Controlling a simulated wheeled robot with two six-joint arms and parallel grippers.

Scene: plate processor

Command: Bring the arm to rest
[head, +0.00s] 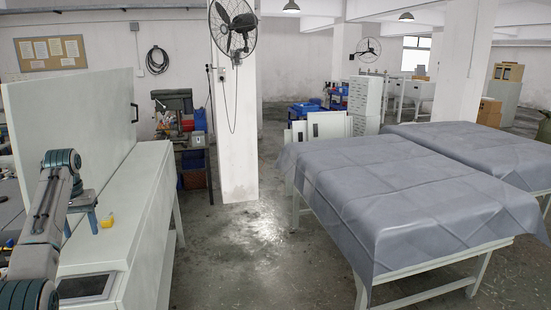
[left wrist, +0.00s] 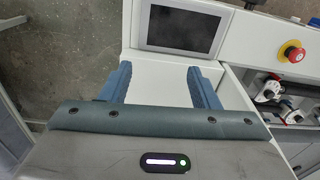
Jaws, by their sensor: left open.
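My left arm comes in from the left in the head view, over the white plate processor (head: 140,225). Its blue-grey left gripper (head: 81,218) is above the machine's top, close to a small yellow item (head: 107,221). In the left wrist view the two fingers of the left gripper (left wrist: 163,84) are spread apart with nothing between them. White machine surface shows between and beyond them. My right gripper is in neither view.
A dark screen (left wrist: 180,25) lies in the machine top, with a red button (left wrist: 293,54) on yellow to its right. A raised white lid (head: 75,115) stands behind the arm. A grey-covered table (head: 400,190) is at right. Bare floor (head: 245,240) lies between.

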